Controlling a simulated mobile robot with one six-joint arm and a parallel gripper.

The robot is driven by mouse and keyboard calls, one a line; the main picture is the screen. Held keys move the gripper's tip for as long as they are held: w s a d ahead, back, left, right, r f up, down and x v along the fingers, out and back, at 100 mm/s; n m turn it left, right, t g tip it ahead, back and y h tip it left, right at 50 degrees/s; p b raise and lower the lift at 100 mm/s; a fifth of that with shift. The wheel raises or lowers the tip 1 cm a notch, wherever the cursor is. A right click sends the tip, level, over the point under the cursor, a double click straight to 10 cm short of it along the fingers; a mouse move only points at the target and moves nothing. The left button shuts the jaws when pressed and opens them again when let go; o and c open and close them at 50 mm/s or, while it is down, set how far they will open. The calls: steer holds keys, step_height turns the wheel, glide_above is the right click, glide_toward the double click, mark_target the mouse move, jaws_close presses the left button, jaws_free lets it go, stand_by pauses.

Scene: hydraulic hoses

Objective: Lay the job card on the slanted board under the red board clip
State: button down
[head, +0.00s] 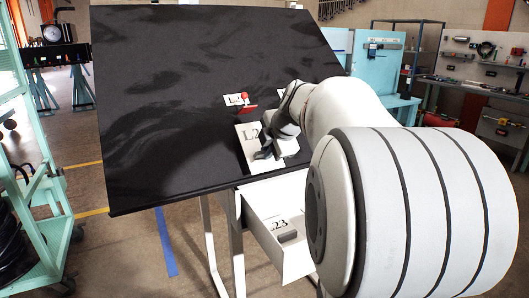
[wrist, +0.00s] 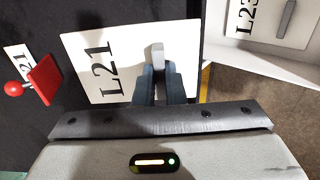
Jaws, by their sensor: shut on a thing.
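The job card (head: 247,133) is a white plate marked L21, seen over the lower edge of the black slanted board (head: 170,110). My gripper (head: 266,152) is shut on the card's small grey tab. In the wrist view the fingers (wrist: 160,75) close on that tab at the card (wrist: 85,65). The red board clip (head: 246,108), with its round red knob, is on the board just up-slope of the card and apart from it. The clip (wrist: 43,80) also shows at the left of the wrist view. I cannot tell whether the card touches the board.
A small white label (head: 234,99) ending in 21 in the wrist view sits beside the clip. A teal rack (head: 40,190) stands at left. The upper board is bare.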

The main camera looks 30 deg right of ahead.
steer(key=shift+w+f, duration=0.3)
steer(key=shift+w, duration=0.1)
steer(key=shift+b+x, duration=0.85)
steer(key=shift+x, duration=0.3)
steer(key=shift+w, duration=0.1)
steer(key=c, duration=1.4)
jaws_free()
steer(key=shift+c, duration=0.2)
steer(key=v, duration=0.8)
